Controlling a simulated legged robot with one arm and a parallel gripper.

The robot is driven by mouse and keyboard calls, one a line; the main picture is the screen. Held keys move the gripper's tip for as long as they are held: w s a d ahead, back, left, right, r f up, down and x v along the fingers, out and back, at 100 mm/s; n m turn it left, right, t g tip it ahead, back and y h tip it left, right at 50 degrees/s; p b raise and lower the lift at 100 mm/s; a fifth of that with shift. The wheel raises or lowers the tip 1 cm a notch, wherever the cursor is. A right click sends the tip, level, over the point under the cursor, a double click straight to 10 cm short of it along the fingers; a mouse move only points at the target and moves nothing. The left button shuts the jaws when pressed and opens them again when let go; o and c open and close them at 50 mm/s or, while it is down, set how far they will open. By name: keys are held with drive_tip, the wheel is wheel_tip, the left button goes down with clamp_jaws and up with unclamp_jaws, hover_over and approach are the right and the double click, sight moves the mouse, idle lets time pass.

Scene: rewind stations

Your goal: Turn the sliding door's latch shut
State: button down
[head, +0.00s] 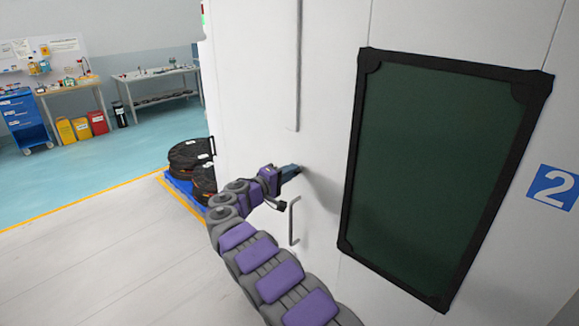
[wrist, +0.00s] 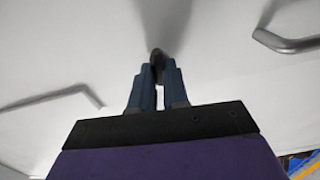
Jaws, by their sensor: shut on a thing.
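The sliding door (head: 325,110) is a large white panel with a dark framed window. In the wrist view, a small dark latch (wrist: 157,56) stands out from the white door face between my fingertips. My gripper (head: 291,170) is at the door face, left of the window; it also shows in the wrist view (wrist: 157,70). Its two blue fingers are shut on the latch. In the head view the fingers hide the latch. I cannot tell the latch's turn angle.
A grey bar handle (head: 293,222) is on the door just below my gripper. A long vertical rail (head: 298,65) is above. Black round reels (head: 190,155) on a blue pallet stand left of the door. The floor at left is clear.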

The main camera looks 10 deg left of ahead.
drive_tip(key=shift+a+n+p, duration=0.1)
drive_tip(key=shift+n+p, duration=0.25)
drive_tip(key=shift+n, duration=0.25)
drive_tip(key=shift+f, duration=0.1)
drive_tip(key=c, duration=1.5)
unclamp_jaws()
drive_tip(key=shift+c, duration=0.2)
drive_tip(key=o, duration=0.4)
drive_tip(key=shift+w+a+f, duration=0.1)
drive_tip(key=shift+w+a, duration=0.05)
drive_tip(key=shift+a, duration=0.05)
drive_tip(key=shift+d, duration=0.1)
drive_tip(key=v, duration=1.7)
drive_tip(key=shift+a, duration=0.25)
